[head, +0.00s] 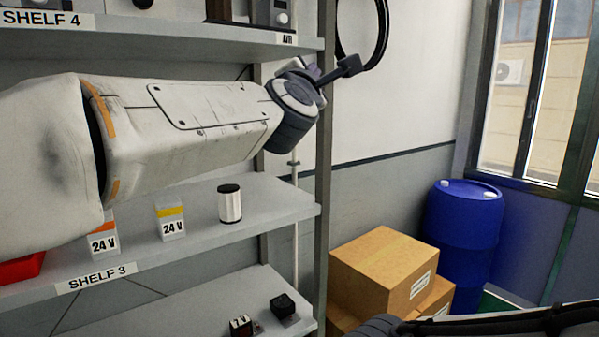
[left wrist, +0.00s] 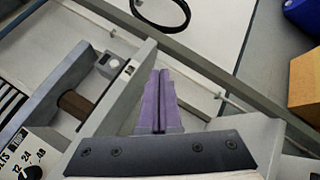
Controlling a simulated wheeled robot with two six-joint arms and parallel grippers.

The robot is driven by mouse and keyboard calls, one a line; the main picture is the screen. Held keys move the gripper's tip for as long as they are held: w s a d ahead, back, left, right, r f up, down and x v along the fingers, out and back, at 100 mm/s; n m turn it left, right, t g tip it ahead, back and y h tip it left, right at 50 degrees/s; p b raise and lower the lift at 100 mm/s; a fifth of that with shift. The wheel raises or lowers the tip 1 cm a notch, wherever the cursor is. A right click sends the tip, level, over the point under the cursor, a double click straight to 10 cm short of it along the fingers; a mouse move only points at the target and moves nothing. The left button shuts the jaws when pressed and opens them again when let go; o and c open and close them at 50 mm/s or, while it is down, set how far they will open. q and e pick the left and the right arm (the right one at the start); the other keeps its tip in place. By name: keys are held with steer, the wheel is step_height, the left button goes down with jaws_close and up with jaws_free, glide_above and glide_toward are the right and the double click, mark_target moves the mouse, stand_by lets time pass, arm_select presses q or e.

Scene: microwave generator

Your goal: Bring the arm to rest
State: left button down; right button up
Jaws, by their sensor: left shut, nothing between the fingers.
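My left arm reaches from the left across the head view, in front of the shelf rack. Its gripper (head: 312,70) is at the rack's right upright, between the shelf 4 and shelf 3 levels, partly hidden by the wrist. In the left wrist view the purple fingers (left wrist: 161,102) are together, with nothing between them. The fingers point toward the rack frame and wall. My right gripper does not show.
Shelf 3 (head: 285,205) holds a white cylinder (head: 230,204), two 24 V blocks (head: 171,218) and a red bin (head: 20,268). Shelf 4 (head: 150,36) is above the arm. A black ring (head: 385,28) hangs by the wall. Cardboard boxes (head: 385,268) and a blue barrel (head: 464,230) stand right.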

arm_select(q)
steer(key=a+f+m+g, duration=0.2)
steer(key=f+m, duration=0.2)
steer(key=f, duration=0.5)
steer(key=w+a+f+m+g+y, duration=0.1)
steer(key=a+f+m+g, duration=0.2)
steer(key=f, duration=0.6)
steer(key=a+f+m+g, duration=0.2)
steer(key=f+m, duration=0.3)
steer(key=f, duration=0.4)
steer(key=s+a+f+m+g+y, duration=0.1)
steer(key=s+a+f+m+g, duration=0.3)
steer(key=f, duration=0.5)
steer(key=s+a+f+m+g+y, duration=0.1)
steer(key=s+a+f+m+g, duration=0.2)
steer(key=s+f, duration=0.45)
steer(key=s+a+f+m+g+y, duration=0.1)
steer(key=s+a+f+m+g, duration=0.25)
steer(key=s+a+f, duration=0.5)
steer(key=s+d+m+g+b, duration=0.3)
steer(key=s+d+m, duration=0.4)
steer(key=s+d, duration=0.8)
steer(key=shift+s+d+r+h+b, duration=0.2)
steer(key=shift+s+d+h+b, duration=0.1)
steer(key=shift+s+b, duration=0.15)
